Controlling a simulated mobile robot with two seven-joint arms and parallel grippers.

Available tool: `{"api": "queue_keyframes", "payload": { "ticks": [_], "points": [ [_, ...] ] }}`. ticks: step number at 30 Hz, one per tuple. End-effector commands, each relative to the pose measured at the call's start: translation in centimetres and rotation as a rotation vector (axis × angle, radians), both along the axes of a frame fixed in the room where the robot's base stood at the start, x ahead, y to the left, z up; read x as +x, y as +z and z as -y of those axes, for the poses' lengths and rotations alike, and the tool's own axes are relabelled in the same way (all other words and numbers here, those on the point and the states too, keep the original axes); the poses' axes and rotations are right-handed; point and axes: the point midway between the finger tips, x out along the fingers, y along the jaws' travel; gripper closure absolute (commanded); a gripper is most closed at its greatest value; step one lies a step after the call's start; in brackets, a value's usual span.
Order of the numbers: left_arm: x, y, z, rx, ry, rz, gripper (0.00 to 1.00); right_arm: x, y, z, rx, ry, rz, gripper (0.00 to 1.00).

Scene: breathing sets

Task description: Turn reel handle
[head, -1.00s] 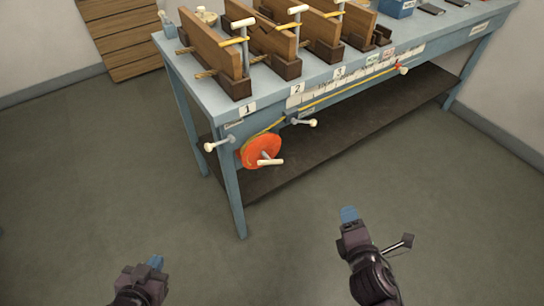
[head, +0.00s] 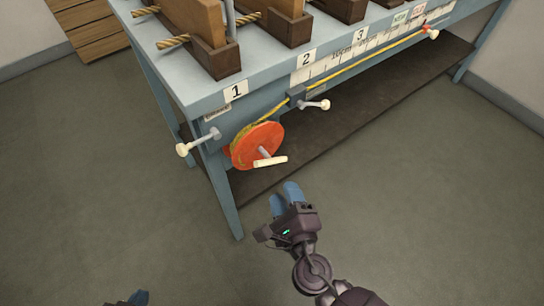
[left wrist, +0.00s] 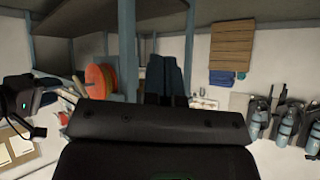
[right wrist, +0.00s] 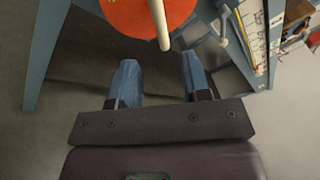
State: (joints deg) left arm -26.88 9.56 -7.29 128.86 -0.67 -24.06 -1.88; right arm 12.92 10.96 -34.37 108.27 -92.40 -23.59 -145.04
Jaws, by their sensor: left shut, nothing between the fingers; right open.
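The orange reel (head: 257,145) is mounted on the front of the blue workbench, near its left corner. Its pale handle (head: 270,161) sticks out toward me on a grey crank. In the right wrist view the handle (right wrist: 159,22) and part of the reel (right wrist: 135,14) show just beyond the fingers. My right gripper (head: 287,192) is open and empty, below and a little right of the handle, apart from it. My left gripper (head: 140,298) is shut and empty at the bottom edge, far from the reel; its fingers (left wrist: 166,78) show in the left wrist view.
The workbench (head: 215,97) holds wooden blocks on top. White-tipped knobs (head: 187,147) (head: 320,104) stick out on both sides of the reel. A yellow cord (head: 350,65) runs from the reel along the bench front. The floor before the bench is clear.

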Motion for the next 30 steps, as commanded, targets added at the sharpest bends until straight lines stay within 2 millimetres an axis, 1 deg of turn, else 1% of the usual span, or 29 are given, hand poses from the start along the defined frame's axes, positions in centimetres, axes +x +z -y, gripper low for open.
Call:
{"api": "queue_keyframes", "payload": {
  "ticks": [9,15,21,30],
  "points": [
    [-0.2,-0.3,0.0,0.008,-0.007,-0.005,1.0,5.1,0.0,-1.5,0.006,-0.001,-0.001,0.56],
    [-0.3,-0.5,0.0,0.013,-0.012,-0.008,1.0,7.8,-0.1,-2.2,0.006,0.001,-0.002,0.56],
    [-0.2,-0.5,0.1,0.014,-0.016,-0.003,1.0,9.0,0.0,-2.6,0.007,0.0,-0.002,0.56],
    [0.2,-0.3,0.2,0.014,-0.019,0.006,1.0,9.2,0.1,-2.6,0.006,0.0,-0.002,0.56]
  ]
}}
